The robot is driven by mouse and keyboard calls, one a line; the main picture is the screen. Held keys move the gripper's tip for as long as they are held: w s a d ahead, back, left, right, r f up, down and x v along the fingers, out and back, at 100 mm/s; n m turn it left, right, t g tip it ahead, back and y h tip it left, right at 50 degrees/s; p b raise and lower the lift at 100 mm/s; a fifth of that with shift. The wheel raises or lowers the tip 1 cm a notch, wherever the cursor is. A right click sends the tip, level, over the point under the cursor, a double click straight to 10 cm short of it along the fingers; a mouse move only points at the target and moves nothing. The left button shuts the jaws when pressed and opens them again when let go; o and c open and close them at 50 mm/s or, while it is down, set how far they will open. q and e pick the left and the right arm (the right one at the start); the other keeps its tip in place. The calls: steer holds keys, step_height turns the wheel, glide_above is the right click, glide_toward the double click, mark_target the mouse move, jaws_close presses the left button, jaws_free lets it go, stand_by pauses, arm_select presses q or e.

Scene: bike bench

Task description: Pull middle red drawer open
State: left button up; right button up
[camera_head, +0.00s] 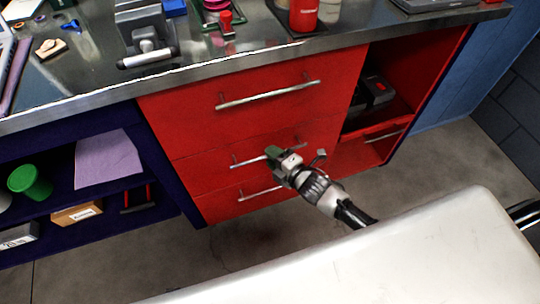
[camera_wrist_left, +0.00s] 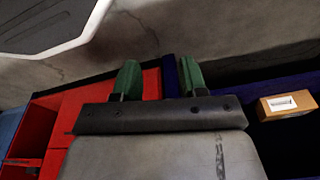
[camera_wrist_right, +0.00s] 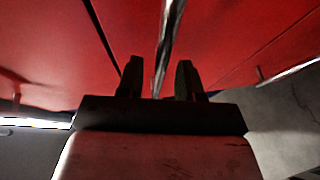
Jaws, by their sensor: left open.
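The middle red drawer (camera_head: 205,172) is in the red cabinet below the bench, and its front looks flush with the others. Its silver bar handle (camera_head: 246,160) is partly hidden by my right gripper (camera_head: 280,161). In the right wrist view a silver bar handle (camera_wrist_right: 168,40) runs between the two dark fingertips of my right gripper (camera_wrist_right: 158,80). The fingers stand apart, with a gap on each side of the bar. My left gripper (camera_wrist_left: 159,78) is open and empty in the left wrist view; it is not in the head view.
The top drawer handle (camera_head: 268,95) is above and the bottom drawer handle (camera_head: 258,194) below. An open shelf (camera_head: 110,192) is at left and an open red compartment (camera_head: 385,115) at right. A white surface (camera_head: 400,255) fills the lower right of the head view.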

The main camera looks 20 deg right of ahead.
steer(key=shift+w+a+f, duration=0.1)
steer(key=shift+w+a, duration=0.15)
steer(key=shift+w, duration=0.35)
arm_select(q)
steer(key=shift+w+r, duration=0.2)
steer(key=shift+r, duration=0.15)
arm_select(e)
jaws_close()
